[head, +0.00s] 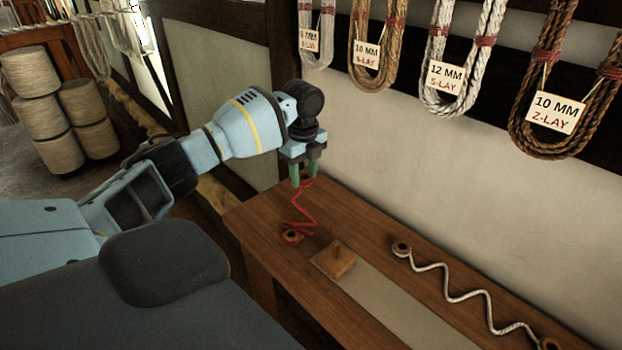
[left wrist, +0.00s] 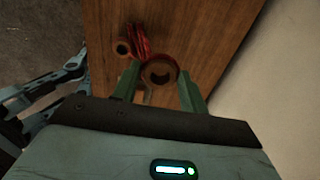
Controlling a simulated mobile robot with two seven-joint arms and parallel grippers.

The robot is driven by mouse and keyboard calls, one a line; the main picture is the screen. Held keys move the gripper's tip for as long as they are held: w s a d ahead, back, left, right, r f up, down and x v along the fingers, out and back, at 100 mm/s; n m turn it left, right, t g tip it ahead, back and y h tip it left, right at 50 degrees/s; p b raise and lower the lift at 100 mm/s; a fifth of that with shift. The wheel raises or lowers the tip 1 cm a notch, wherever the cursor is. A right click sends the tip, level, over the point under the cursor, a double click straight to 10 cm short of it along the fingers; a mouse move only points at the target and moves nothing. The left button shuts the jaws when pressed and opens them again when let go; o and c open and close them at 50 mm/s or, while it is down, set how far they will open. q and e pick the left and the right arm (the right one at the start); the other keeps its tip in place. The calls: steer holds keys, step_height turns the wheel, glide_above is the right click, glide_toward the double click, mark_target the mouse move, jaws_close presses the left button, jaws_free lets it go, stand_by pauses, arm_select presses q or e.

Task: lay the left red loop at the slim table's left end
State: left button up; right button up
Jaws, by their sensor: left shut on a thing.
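My left gripper (head: 304,178) is shut on a red loop (left wrist: 173,66) at one end of the red rope (head: 303,214). It also shows in the left wrist view (left wrist: 158,85), with the ring between its green fingers. The gripper points down over the left end of the slim wooden table (head: 258,222). I cannot tell whether the held loop touches the wood. The rope zigzags from the fingers toward the near edge, where its other red loop (head: 292,237) lies around a brown ring. My right gripper is not in view.
A white zigzag rope (head: 458,298) with brown end loops lies to the right. Labelled rope hanks (head: 555,85) hang on the wall behind. Spools (head: 45,115) stand at far left.

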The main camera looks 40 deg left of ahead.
arm_select(q)
steer(key=shift+a+r, duration=0.1)
steer(key=shift+a, duration=0.1)
steer(key=shift+w+a, duration=0.1)
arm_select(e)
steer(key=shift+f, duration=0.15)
